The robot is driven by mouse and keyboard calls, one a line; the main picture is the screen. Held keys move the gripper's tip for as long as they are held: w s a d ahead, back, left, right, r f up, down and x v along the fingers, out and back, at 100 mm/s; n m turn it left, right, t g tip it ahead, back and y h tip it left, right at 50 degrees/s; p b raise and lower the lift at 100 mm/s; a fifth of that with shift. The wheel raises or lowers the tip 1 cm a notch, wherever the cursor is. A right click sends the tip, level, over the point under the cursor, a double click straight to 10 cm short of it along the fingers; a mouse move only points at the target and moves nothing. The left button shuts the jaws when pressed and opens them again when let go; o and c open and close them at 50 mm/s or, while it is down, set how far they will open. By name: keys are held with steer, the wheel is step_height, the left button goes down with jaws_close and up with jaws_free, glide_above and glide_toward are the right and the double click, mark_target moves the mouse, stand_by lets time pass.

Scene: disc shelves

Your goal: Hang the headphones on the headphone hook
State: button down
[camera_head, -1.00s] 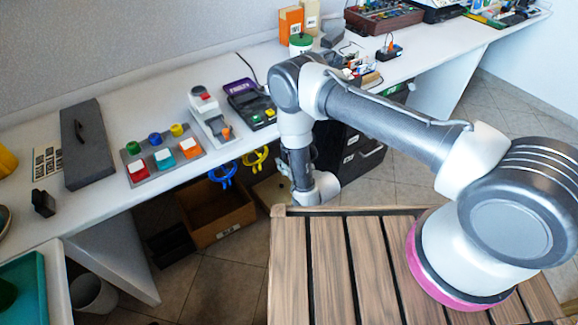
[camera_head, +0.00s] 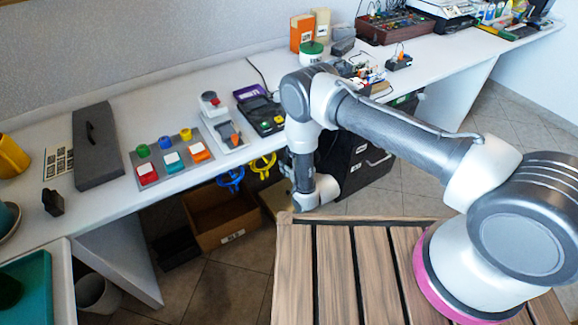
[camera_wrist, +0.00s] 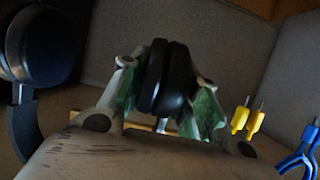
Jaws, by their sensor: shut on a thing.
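In the wrist view my gripper (camera_wrist: 167,88) has its green-padded fingers closed on both sides of a black padded part of the headphones (camera_wrist: 166,75). Another black rounded part with a curved band (camera_wrist: 42,48) shows at the left edge, probably the other ear cup. In the head view my wrist hangs down beside the desk's front edge, and the fingers and headphones are hidden. I cannot make out the headphone hook for certain in either view.
A blue looped item (camera_head: 230,179) and a yellow one (camera_head: 262,165) hang below the desk edge. A cardboard box (camera_head: 222,222) stands beneath, near dark drawers (camera_head: 362,165). The white desk (camera_head: 110,207) carries a grey case (camera_head: 96,146) and coloured button blocks.

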stand_by(0.3)
steer(key=c, duration=1)
jaws_free()
steer(key=shift+s, duration=0.1)
